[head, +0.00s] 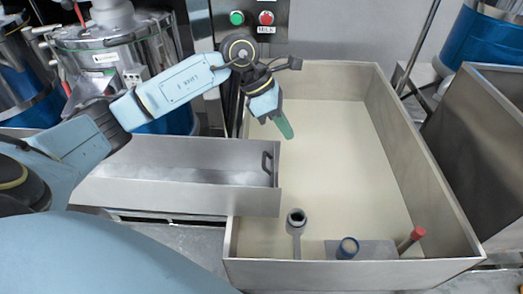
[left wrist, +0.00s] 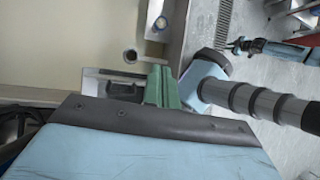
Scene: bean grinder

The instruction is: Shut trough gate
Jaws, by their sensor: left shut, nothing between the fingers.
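The grey metal trough (head: 180,190) runs in from the left and ends over the large bin. A dark upright handle (head: 267,163) is at its right end, where the gate is; I cannot tell how far the gate is open. My left gripper (head: 284,126) is above and slightly right of that handle, pointing down, with its green fingers shut and empty. The shut green fingers (left wrist: 160,86) also show in the left wrist view, beside a grey metal part with a dark piece on it.
A large bin (head: 440,195) with a pale floor lies under and right of the trough end. A control panel (head: 252,17) stands behind.

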